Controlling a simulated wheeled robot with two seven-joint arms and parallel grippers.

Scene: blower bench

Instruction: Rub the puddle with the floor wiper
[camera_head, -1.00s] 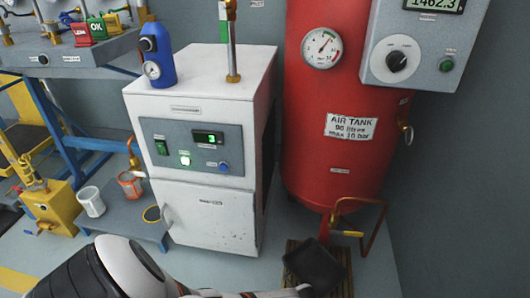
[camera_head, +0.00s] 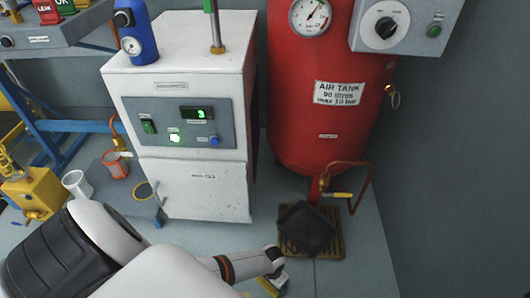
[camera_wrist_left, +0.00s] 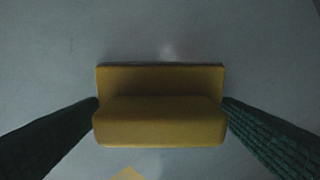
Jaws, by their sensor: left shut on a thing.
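My left gripper (camera_head: 272,272) is low over the floor in the head view, in front of the air tank. It is shut on the floor wiper, a yellow block (camera_head: 268,286) mostly cut off at the bottom of the head view. In the left wrist view the yellow floor wiper (camera_wrist_left: 160,120) lies crosswise between my two dark fingers, with grey floor beyond it. Whether it touches the floor I cannot tell. I cannot make out a clear puddle edge; only a faint bright sheen shows on the floor. My right gripper is not in view.
A black tray (camera_head: 305,228) sits on a brown slatted grate (camera_head: 330,245) below the red air tank (camera_head: 325,130) and its copper drain pipe (camera_head: 364,185). The white cabinet (camera_head: 195,190) stands left of it. Open floor (camera_head: 365,275) lies to the right.

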